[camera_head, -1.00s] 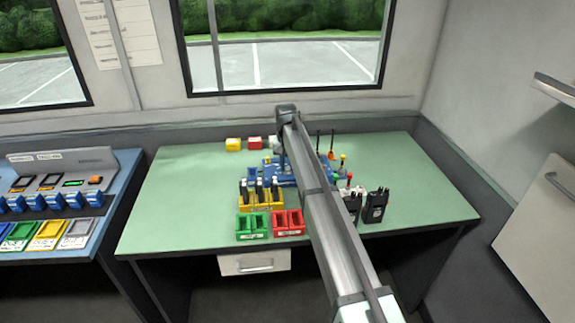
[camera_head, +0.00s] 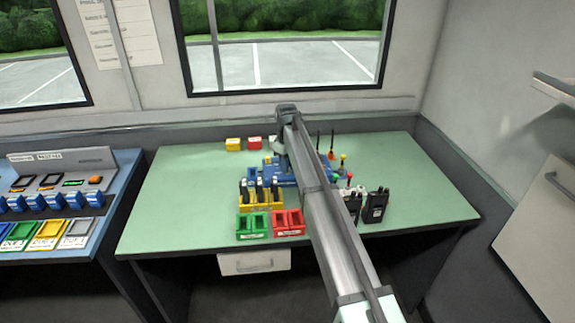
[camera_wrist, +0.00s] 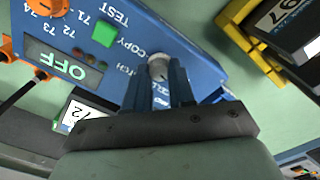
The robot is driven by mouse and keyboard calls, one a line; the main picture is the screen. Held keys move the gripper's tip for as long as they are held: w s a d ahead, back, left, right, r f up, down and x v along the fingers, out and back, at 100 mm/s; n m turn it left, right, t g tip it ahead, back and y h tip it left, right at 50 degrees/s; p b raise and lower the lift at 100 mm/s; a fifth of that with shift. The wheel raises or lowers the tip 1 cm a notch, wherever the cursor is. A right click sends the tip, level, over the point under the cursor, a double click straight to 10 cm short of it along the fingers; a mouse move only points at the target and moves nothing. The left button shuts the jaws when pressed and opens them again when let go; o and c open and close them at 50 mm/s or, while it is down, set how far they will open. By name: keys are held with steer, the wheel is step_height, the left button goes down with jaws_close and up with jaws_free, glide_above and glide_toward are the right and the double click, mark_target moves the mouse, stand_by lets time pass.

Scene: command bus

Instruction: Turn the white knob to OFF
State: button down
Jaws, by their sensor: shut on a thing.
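The white knob (camera_wrist: 157,66) sits on a sloped blue panel (camera_wrist: 190,57) in the wrist view. My gripper (camera_wrist: 161,82) is shut on the knob, with its two dark fingers on either side of it. The fingers hide part of the knob and of the lettering near it. A small display (camera_wrist: 62,64) on the panel shows green letters that read OFF. In the head view the blue panel (camera_head: 268,172) is on the green table, partly behind my arm. The knob and my fingertips are hidden there.
On the panel are a green button (camera_wrist: 105,34) and orange knobs (camera_wrist: 45,6). A yellow rack (camera_wrist: 240,37) is close by at the right. In the head view, green (camera_head: 252,229) and red bins (camera_head: 288,225) and black radios (camera_head: 375,206) stand in front. The table's left side is clear.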

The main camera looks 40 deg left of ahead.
steer(key=shift+n, duration=1.6)
steer(key=c, duration=0.9)
jaws_free()
steer(key=shift+c, duration=0.2)
steer(key=shift+r, duration=0.1)
step_height(320, 180, up, 14)
steer(key=shift+s, duration=0.2)
steer(key=shift+f, duration=0.2)
